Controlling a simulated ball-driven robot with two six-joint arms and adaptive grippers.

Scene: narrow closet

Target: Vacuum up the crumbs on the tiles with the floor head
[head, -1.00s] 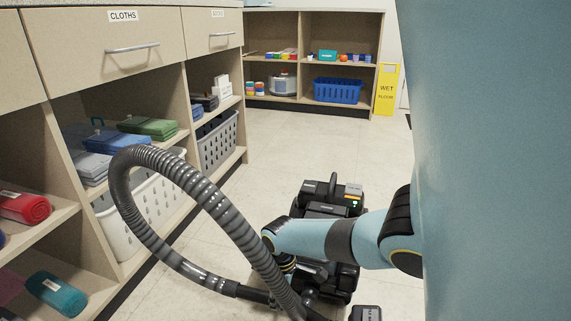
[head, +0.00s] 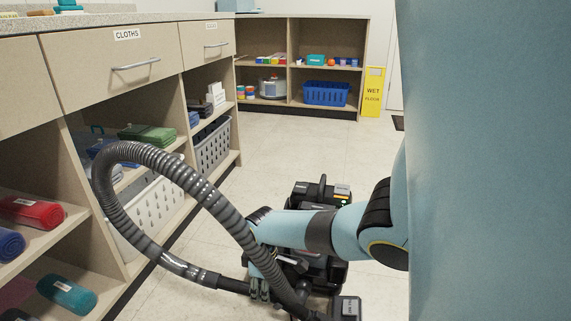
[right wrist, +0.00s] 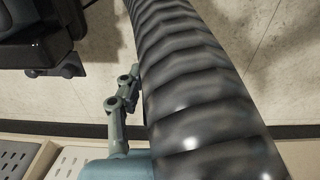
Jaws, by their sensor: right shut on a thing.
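A dark ribbed vacuum hose (head: 205,190) loops up in front of the shelves in the head view and runs down to a dark tube (head: 232,285). My right gripper (head: 261,291) is shut on the dark tube, low over the floor. The ribbed hose fills the middle of the right wrist view (right wrist: 195,90), with a gripper finger linkage beside it. The black vacuum body (head: 325,192) stands on the tiles behind my right arm, which partly covers it. My left gripper is out of view.
A shelf unit with drawers (head: 120,68) lines the left side, holding rolled cloths and a white basket (head: 150,215). A far shelf (head: 300,32) holds a blue basket (head: 327,93). A yellow wet floor sign (head: 373,92) stands at the back. Pale tiles (head: 270,150) between are clear.

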